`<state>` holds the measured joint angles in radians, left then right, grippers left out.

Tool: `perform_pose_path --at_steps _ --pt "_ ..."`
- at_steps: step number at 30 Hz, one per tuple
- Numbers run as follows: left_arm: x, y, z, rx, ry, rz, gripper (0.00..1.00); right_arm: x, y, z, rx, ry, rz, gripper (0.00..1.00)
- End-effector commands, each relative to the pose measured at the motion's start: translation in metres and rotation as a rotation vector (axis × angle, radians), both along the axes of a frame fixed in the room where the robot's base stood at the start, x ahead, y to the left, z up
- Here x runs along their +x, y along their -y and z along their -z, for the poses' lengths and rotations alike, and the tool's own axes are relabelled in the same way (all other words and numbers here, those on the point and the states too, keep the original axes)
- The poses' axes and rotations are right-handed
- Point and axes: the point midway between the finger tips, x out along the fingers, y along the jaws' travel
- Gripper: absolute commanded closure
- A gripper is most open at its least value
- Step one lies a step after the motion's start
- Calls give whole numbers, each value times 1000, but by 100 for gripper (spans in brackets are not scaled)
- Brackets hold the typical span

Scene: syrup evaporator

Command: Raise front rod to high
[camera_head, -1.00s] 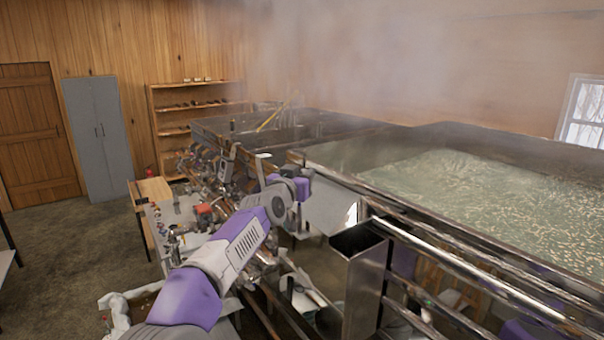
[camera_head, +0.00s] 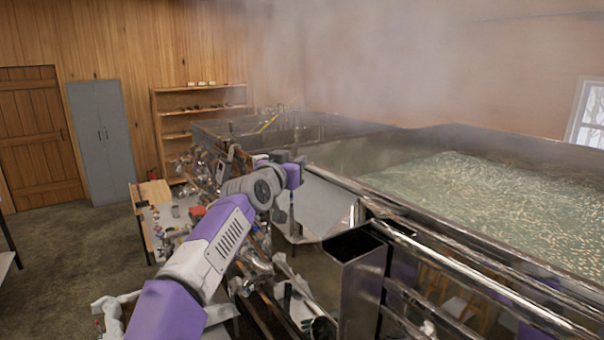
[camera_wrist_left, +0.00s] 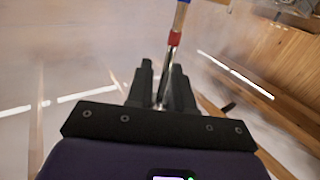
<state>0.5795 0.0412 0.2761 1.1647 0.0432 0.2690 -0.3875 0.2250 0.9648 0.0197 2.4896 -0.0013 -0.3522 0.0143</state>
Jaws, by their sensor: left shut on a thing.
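My left gripper (camera_wrist_left: 162,66) is shut on a thin metal rod (camera_wrist_left: 173,50) in the left wrist view. The rod runs up between the fingers, with a red band and a blue band towards its upper end; its top leaves the picture. In the head view my left arm reaches in from the bottom left to the near side of the evaporator (camera_head: 345,183), and its purple wrist shows there. The fingers and the held rod cannot be made out in the head view. My right gripper is not in view.
A steaming pan of pale green liquid (camera_head: 470,210) fills the right. An open-topped metal box (camera_head: 361,290) stands near the middle. Shelves (camera_head: 203,89), a grey cabinet (camera_head: 102,140) and a small table (camera_head: 154,192) stand at the back left. Bare floor (camera_head: 60,255) lies left.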

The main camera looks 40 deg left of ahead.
Motion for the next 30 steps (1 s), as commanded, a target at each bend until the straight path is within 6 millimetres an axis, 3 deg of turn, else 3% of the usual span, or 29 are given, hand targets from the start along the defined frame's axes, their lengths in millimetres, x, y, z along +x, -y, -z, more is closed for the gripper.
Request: perform_pose_path --at_steps 8,9,11,21,30 --pt "-2 1 -9 4 17 -1 100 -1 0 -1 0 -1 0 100" --pt "-2 1 -9 5 17 -1 76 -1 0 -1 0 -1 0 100" --pt "-2 1 -9 4 17 0 68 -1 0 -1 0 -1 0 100" --pt "-5 2 -5 2 11 0 68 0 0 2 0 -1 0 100" --pt "-47 16 -3 6 14 0 68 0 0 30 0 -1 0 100"
